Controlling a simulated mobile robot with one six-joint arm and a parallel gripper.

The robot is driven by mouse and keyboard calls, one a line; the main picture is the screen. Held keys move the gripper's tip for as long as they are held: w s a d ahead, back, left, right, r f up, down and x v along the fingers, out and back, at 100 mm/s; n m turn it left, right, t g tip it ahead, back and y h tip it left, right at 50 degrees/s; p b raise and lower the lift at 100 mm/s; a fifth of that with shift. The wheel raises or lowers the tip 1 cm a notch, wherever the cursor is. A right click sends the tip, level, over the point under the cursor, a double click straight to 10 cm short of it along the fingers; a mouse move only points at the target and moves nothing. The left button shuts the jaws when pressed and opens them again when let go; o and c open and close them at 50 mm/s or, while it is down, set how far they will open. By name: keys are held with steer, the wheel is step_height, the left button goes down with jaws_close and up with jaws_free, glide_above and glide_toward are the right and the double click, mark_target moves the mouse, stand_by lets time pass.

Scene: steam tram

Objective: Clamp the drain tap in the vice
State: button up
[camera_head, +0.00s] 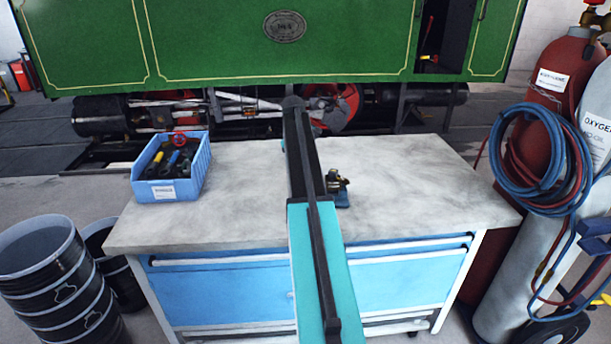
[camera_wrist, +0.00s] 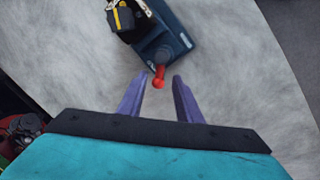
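A small blue vice (camera_head: 340,192) sits on the workbench, just right of my arm and partly hidden by it. In the wrist view the vice (camera_wrist: 168,42) is at top centre, with a black-and-yellow part and brass-coloured bits at its upper end. I cannot tell whether these bits are the drain tap. A red knobbed lever (camera_wrist: 158,76) sticks out from the vice's near end. My gripper (camera_wrist: 160,77) is open, and the lever's end shows between its fingertips; contact cannot be told. My gripper is hidden by my arm in the head view.
A blue bin (camera_head: 168,188) of tools and fittings, one with a red wheel, stands on the left of the workbench (camera_head: 420,190). The bench's right side is clear. Gas cylinders (camera_head: 545,95) with hoses stand at right, black buckets (camera_head: 55,275) at left, the green tram (camera_head: 220,40) behind.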

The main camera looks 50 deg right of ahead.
step_height(320, 180, up, 9)
steer(key=a+b, duration=0.1)
steer(key=shift+a+b, duration=0.3)
steer(key=shift+a, duration=0.1)
steer(key=shift+r, duration=0.2)
stand_by(0.3)
